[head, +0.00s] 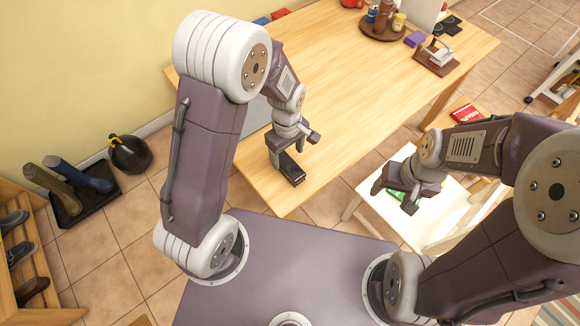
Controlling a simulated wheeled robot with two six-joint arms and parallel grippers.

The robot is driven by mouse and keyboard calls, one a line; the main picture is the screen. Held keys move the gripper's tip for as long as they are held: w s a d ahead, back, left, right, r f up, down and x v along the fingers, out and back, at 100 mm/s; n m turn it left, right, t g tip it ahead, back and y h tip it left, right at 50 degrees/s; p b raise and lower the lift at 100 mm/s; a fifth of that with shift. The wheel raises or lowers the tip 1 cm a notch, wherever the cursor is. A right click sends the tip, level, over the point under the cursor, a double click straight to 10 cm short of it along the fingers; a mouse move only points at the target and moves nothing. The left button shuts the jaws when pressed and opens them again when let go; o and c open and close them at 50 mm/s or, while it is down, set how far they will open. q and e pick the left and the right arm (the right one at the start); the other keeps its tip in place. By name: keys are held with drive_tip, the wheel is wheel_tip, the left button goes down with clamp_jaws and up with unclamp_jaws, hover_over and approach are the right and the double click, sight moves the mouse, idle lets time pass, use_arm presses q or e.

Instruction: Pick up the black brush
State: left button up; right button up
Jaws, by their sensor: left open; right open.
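The black brush (291,170) lies near the table's near left corner, with its dark bristles showing at the near end. My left gripper (294,148) is open just above and beside the brush; one finger comes down close to it and the other is out to the right. I cannot tell whether it touches the brush. Part of the brush is hidden behind this gripper. My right gripper (394,197) is open and empty, away from the table, over the white chair.
The wooden table (370,90) is clear in its middle. A round brown tray (383,30) with jars, a purple block (415,39) and a wooden holder (437,58) stand at the far right. A white chair (440,215) stands by the table's right side.

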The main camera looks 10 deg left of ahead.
sight(286, 163)
use_arm(q)
drive_tip(key=shift+d+f, duration=0.15)
drive_tip(key=shift+d, duration=0.05)
drive_tip(key=f, duration=0.3)
drive_tip(key=a+f, duration=0.1)
drive_tip(key=shift+s+f+b, duration=0.15)
drive_tip(key=shift+f+b, duration=0.15)
drive_tip(key=shift+f, duration=0.1)
drive_tip(key=shift+d+f, duration=0.15)
drive_tip(key=shift+f, duration=0.05)
drive_tip(key=shift+r, duration=0.1)
drive_tip(key=c, duration=1.5)
